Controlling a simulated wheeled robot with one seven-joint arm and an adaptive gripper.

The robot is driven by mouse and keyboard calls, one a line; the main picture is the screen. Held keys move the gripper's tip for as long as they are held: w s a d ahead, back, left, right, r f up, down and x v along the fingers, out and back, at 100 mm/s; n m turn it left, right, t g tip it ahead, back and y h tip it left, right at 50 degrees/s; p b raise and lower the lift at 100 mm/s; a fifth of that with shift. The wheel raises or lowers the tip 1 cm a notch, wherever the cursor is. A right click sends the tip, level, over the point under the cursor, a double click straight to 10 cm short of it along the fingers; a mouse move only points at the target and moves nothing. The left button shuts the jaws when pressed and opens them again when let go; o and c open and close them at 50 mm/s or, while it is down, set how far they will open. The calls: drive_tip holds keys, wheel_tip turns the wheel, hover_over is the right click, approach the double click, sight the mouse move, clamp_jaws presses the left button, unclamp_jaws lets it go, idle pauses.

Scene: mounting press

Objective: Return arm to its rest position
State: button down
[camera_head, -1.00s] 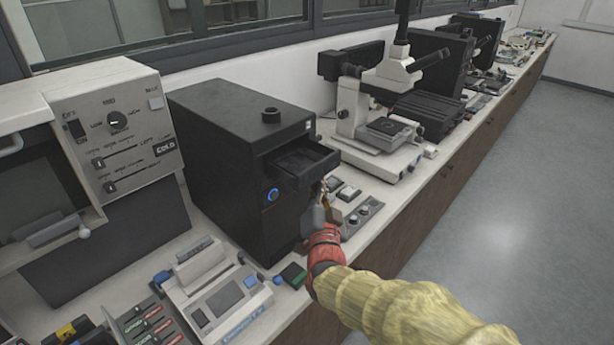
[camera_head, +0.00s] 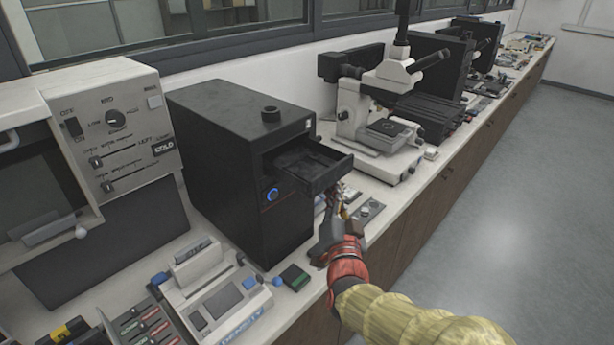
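My gripper (camera_head: 336,207) reaches in from the lower right on its red wrist and yellow-sleeved arm. Its fingers are just below the front of the open drawer (camera_head: 318,170) of the black mounting press (camera_head: 215,150). They are small and partly overlapped, so I cannot tell whether they are open or shut, or whether they touch the drawer front. The drawer sticks out of the press toward the right, and its tray looks empty. A blue-ringed button (camera_head: 272,194) is on the press front.
A white microscope (camera_head: 365,105) stands right of the press. A grey control panel (camera_head: 120,125) is at the left. A small device with a screen (camera_head: 222,297) and a small green-topped block (camera_head: 295,277) lie in front on the bench. The floor (camera_head: 520,220) at the right is clear.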

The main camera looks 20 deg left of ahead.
idle(0.4)
drive_tip(key=s+a+f+n+g, duration=0.1)
drive_tip(key=s+f+n+g, duration=0.2)
drive_tip(key=f, duration=0.4)
drive_tip(key=s+f+n+g, duration=0.25)
drive_tip(key=f+g, duration=0.25)
drive_tip(key=f, duration=0.3)
drive_tip(key=s+d+f+g+h, duration=0.2)
drive_tip(key=s+d, duration=0.3)
drive_tip(key=s, duration=0.1)
drive_tip(key=s+d+r+g+h+p, duration=0.1)
drive_tip(key=s+d+r+g+h, duration=0.15)
drive_tip(key=s+d, duration=0.6)
drive_tip(key=s+d+r+g+h+p, duration=0.1)
drive_tip(key=s+d+r+g, duration=0.15)
drive_tip(key=s+d, duration=0.65)
drive_tip(key=d+r+m+t+h, duration=0.1)
drive_tip(key=d+r, duration=0.3)
drive_tip(key=d, duration=0.2)
drive_tip(key=d+r+m+t+h+p, duration=0.1)
drive_tip(key=d+r, duration=0.3)
drive_tip(key=d, duration=0.3)
drive_tip(key=shift+d+r, duration=0.2)
drive_tip(key=shift+r, duration=0.05)
